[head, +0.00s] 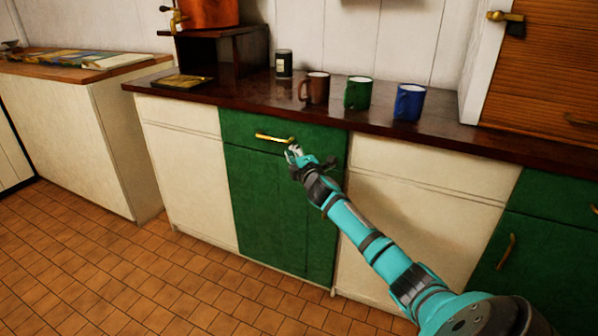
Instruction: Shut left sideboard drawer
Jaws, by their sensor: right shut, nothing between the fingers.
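The sideboard (188,190) has cream and green fronts under a dark wooden top. Its green drawer (236,124) has a brass bar handle (268,137). The drawer front looks about level with the fronts beside it; I cannot tell whether a small gap is left. My right gripper (292,151) is shut and empty, just below the right end of the handle, close to the green front. I cannot tell whether it touches. The gripper and wrist hide the drawer's lower right part. My left gripper is not in view.
A brown mug (316,89), a green mug (357,93) and a blue mug (409,102) stand on the top, with a dark canister (284,64) behind. A separate cream cabinet (75,135) stands at left. The tiled floor (110,270) in front is clear.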

